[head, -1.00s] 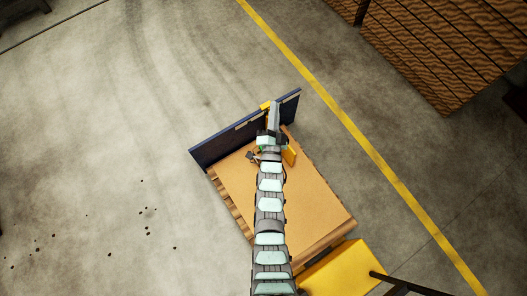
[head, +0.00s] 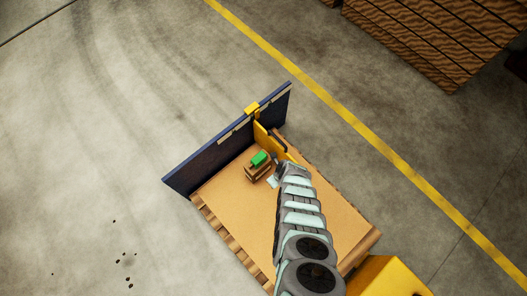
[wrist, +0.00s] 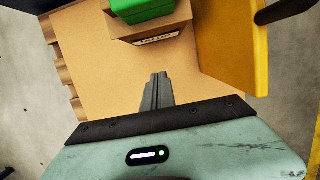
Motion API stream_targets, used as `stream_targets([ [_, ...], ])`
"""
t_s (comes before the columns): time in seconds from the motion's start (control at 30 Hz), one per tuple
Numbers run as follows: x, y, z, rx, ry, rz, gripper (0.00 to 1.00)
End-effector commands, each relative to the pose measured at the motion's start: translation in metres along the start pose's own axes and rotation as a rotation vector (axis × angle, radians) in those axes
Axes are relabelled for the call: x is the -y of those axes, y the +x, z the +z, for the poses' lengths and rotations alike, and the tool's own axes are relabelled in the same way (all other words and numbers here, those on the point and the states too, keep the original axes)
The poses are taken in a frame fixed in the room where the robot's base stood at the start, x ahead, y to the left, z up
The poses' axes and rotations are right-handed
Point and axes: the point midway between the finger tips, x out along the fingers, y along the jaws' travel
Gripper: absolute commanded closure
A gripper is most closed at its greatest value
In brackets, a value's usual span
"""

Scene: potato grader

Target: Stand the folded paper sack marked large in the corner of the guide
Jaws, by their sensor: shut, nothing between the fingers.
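A brown folded paper sack (head: 256,174) with a pale label stands on the tan pallet top. A green piece (head: 260,158) sits on its upper end. The guide is a dark blue board (head: 215,153) meeting a yellow plate (head: 268,141). The sack is in the angle between them; whether it touches either I cannot tell. My gripper (wrist: 155,76) is shut and empty, on the near side of the sack and apart from it.
The pallet's tan top (head: 235,210) is bare in front and to the left. A yellow block (head: 385,277) stands off its near right corner. Stacked wooden crates (head: 430,35) are far off at top right, past a yellow floor line.

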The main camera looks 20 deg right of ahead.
Motion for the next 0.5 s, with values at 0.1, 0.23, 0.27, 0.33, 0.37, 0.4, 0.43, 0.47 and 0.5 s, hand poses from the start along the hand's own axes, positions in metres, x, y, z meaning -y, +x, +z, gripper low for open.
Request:
stream_targets([
  [0.1, 0.000, 0.013, 0.000, 0.001, 0.000, -0.001, 1.00],
  [0.23, 0.001, 0.031, -0.001, 0.002, -0.003, -0.003, 1.00],
  [0.27, 0.001, 0.036, -0.001, 0.002, -0.004, -0.003, 1.00],
  [0.33, 0.001, 0.046, 0.000, 0.003, -0.004, -0.003, 1.00],
  [0.37, 0.001, 0.051, 0.000, 0.003, -0.004, -0.003, 1.00],
  [0.4, 0.001, 0.056, 0.000, 0.003, -0.003, -0.003, 1.00],
  [0.43, 0.001, 0.060, 0.000, 0.003, -0.003, -0.003, 1.00],
  [0.47, 0.001, 0.065, 0.000, 0.003, -0.003, -0.004, 1.00],
  [0.5, 0.001, 0.070, 0.000, 0.003, -0.004, -0.004, 1.00],
])
